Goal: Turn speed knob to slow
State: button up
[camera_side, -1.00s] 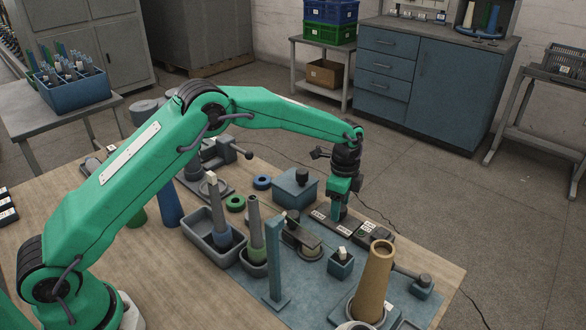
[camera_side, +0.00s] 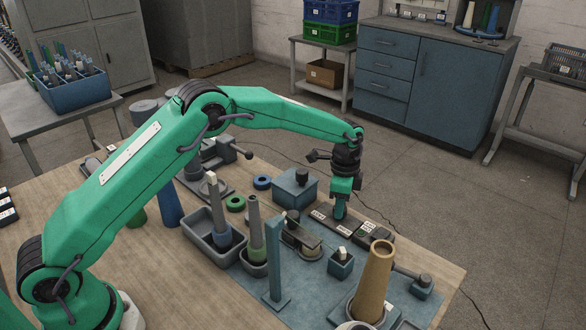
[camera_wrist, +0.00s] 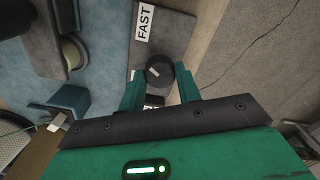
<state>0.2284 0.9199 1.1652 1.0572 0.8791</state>
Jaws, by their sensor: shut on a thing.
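The speed knob (camera_wrist: 159,69) is a dark round knob on a dark panel (camera_wrist: 168,32) in the wrist view. A white FAST label (camera_wrist: 145,22) lies above it in that picture. A second white label is mostly hidden below the knob, and I cannot read it. My gripper (camera_wrist: 160,82) has its two green fingers on either side of the knob and is shut on it. In the side view my gripper (camera_side: 340,211) points down onto the flat dark panel (camera_side: 322,214), and its fingers hide the knob.
A blue-grey box with a knob (camera_side: 295,188) stands just left of my gripper. A second dark block (camera_side: 374,233) and a tan cone (camera_side: 374,280) stand to the right. A blue post (camera_side: 275,262) and grey bins (camera_side: 207,240) stand in front and left.

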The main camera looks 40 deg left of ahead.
jog(key=n, duration=0.8)
jog(key=shift+d, duration=0.1)
jog(key=n, duration=0.3)
jog(key=shift+n, duration=2.3)
jog(key=o, duration=1)
jog(key=shift+c, duration=0.2)
jog(key=shift+r, duration=0.15)
